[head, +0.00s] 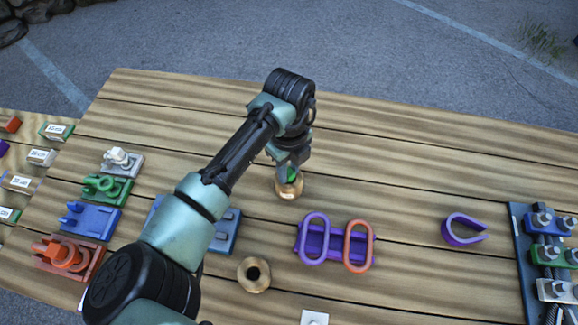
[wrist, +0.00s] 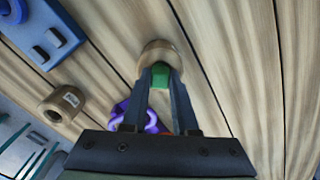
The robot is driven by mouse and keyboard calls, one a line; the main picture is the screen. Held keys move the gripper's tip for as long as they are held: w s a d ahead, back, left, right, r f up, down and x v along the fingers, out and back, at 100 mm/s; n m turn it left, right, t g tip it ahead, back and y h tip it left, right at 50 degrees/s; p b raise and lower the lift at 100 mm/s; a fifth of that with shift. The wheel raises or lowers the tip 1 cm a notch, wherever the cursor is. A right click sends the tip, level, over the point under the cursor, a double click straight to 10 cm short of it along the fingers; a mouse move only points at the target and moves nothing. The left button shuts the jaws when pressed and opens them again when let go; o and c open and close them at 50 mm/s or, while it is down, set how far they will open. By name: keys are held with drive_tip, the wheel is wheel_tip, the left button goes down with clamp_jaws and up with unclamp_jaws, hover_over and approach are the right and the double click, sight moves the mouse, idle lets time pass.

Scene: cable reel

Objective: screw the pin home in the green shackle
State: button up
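My gripper (head: 290,172) points down over the middle of the table. Its two fingers are closed on a small green piece (head: 293,175), which also shows between the fingertips in the wrist view (wrist: 160,76). A brass-coloured round part (head: 289,189) is right at the fingertips, touching or just behind the green piece; I cannot tell which. It also shows in the wrist view (wrist: 158,50). A green fitting on a green base (head: 108,188) stands at the left of the table; it may be the green shackle, but its pin cannot be made out.
White (head: 122,160), blue (head: 90,217) and orange (head: 68,255) fittings stand beside the green one. A brass ring (head: 254,275), purple and orange links (head: 335,243) and a purple loop (head: 463,230) lie to the front and right. A bolted rack (head: 525,255) is far right. The table's back is clear.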

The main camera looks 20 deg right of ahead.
sight(289, 172)
clamp_jaws()
drive_tip(key=shift+r, duration=0.1)
drive_tip(key=shift+r+p, duration=2.7)
drive_tip(key=shift+r, duration=0.3)
